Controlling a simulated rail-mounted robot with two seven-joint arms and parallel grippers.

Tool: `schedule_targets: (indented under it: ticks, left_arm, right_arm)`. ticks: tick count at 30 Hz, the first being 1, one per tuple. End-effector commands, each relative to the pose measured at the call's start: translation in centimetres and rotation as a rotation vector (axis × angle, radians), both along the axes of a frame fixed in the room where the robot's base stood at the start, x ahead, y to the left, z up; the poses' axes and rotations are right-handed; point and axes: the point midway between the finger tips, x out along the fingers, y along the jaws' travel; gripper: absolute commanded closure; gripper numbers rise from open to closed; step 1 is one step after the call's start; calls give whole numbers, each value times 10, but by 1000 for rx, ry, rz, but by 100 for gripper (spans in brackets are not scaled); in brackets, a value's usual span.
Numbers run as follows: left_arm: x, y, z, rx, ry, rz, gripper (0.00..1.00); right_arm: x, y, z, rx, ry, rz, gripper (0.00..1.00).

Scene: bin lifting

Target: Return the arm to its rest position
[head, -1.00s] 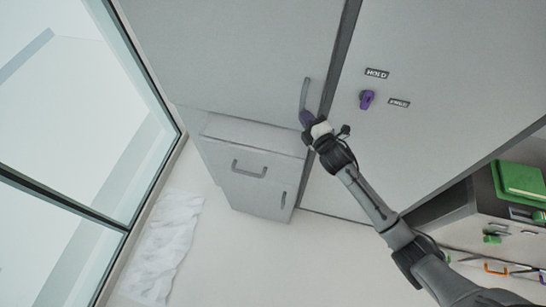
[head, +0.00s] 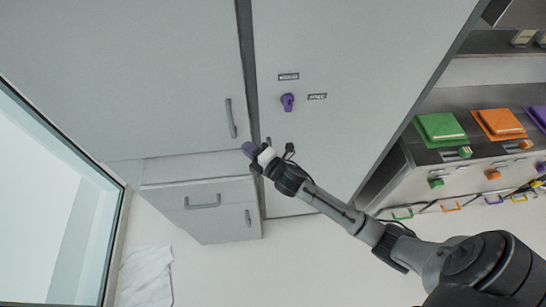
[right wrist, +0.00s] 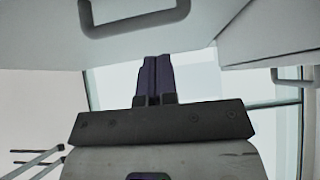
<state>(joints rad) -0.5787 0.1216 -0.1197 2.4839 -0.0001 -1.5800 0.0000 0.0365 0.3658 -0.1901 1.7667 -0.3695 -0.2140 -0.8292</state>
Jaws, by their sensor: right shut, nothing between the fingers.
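My right arm comes in from the lower right of the head view. Its gripper (head: 249,149) has purple fingertips and is in front of the grey cabinet, just below a tall vertical door handle (head: 230,118). In the right wrist view the two dark purple fingers (right wrist: 154,80) lie side by side, closed, with nothing between them. They look apart from the handle (right wrist: 135,15) at the top of that view. My left gripper does not show.
A purple knob (head: 288,102) with two small labels is on the tall grey panel. A lower cabinet drawer (head: 202,201) has its own handle. Green (head: 439,128) and orange (head: 499,122) lidded bins stand at right. A window (head: 60,220) is at left. White crumpled sheet (head: 146,277) lies on the floor.

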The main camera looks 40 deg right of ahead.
Motion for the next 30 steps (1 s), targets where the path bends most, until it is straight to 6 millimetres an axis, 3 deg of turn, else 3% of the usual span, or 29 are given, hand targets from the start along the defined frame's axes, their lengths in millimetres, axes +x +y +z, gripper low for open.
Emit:
schedule_targets:
  ticks: [6,12,26,30]
  left_arm:
    - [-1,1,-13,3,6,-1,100]
    - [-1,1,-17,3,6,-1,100]
    - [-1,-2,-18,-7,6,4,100]
    - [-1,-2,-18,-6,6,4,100]
  right_arm:
    - [-41,-14,-3,-1,1,3,100]
    - [-64,-22,-2,1,0,3,100]
    - [-75,-26,0,10,-1,4,100]
    - [-74,-33,-8,115,54,-44,100]
